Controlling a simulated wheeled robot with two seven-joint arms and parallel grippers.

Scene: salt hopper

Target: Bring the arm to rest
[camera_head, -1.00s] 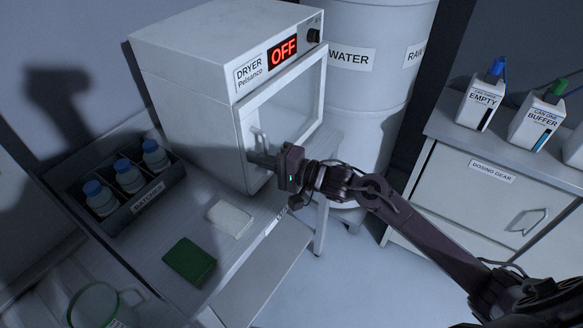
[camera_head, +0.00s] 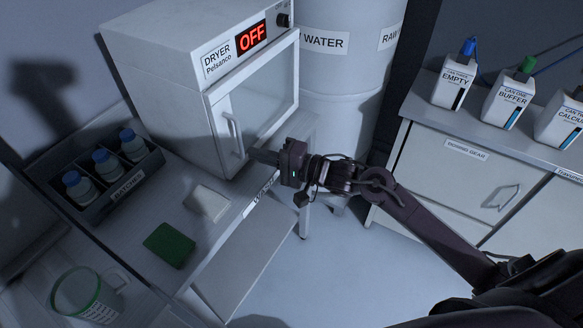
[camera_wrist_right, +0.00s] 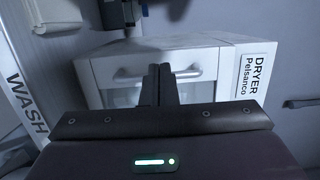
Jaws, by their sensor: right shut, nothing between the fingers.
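My right gripper (camera_head: 262,156) is shut and empty. It stands in front of the dryer (camera_head: 165,65), near the lower right of its door and apart from the door handle (camera_head: 233,134). The dryer door looks closed and its display reads OFF. In the right wrist view my shut fingers (camera_wrist_right: 158,84) point toward the dryer front (camera_wrist_right: 205,65), with its handle (camera_wrist_right: 155,74) behind them. My right arm reaches in from the lower right of the head view. My left gripper is not in view.
A rack of blue-capped bottles (camera_head: 125,190), a white block (camera_head: 207,202), a green pad (camera_head: 169,245) and a green-rimmed beaker (camera_head: 85,295) stand on the left bench. A water barrel (camera_head: 335,90) is behind. Cans (camera_head: 505,103) stand on the right cabinet. Open floor lies between.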

